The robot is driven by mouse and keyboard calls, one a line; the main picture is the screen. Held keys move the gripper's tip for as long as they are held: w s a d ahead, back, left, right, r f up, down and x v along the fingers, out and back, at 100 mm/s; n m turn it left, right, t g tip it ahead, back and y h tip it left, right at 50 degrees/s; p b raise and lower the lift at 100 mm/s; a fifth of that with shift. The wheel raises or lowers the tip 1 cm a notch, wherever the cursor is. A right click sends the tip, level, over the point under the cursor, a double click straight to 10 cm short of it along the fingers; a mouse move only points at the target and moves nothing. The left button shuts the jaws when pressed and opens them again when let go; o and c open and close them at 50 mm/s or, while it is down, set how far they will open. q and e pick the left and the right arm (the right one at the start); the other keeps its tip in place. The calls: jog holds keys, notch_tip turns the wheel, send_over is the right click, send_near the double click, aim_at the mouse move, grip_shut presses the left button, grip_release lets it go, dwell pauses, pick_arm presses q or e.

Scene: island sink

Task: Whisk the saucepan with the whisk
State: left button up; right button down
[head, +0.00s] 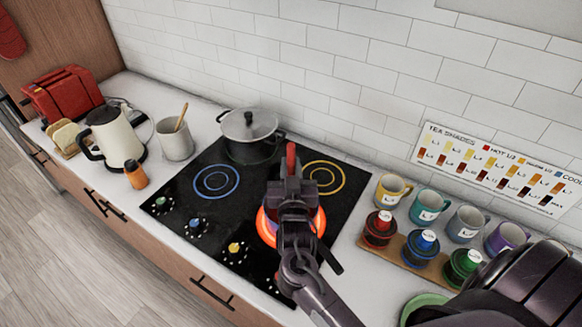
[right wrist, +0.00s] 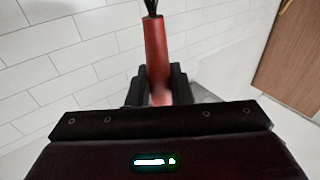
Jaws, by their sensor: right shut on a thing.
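My right gripper (head: 291,182) is over the black cooktop, shut on the red handle of the whisk (head: 291,153). In the right wrist view the whisk's red handle (right wrist: 156,45) stands between the two fingers (right wrist: 158,88), with the start of its dark wires at the top edge. The whisk's wire end is hidden in the head view. A black handle-like bar (head: 328,257) sticks out beside my arm near the glowing front burner; it may belong to the saucepan, whose body I cannot make out behind my arm. My left gripper is not in view.
A lidded pot (head: 250,135) stands at the back of the cooktop (head: 185,185). Several mugs (head: 429,202) and a wooden tray (head: 398,254) with colored jars are at the right. A kettle (head: 117,138), crock (head: 174,139), orange bottle (head: 135,174) and red toaster (head: 66,94) are at the left.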

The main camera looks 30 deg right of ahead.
aim_at(291, 146)
jog(key=shift+r, duration=3.55)
jog(key=shift+r, duration=2.5)
jog(key=shift+f, duration=0.1)
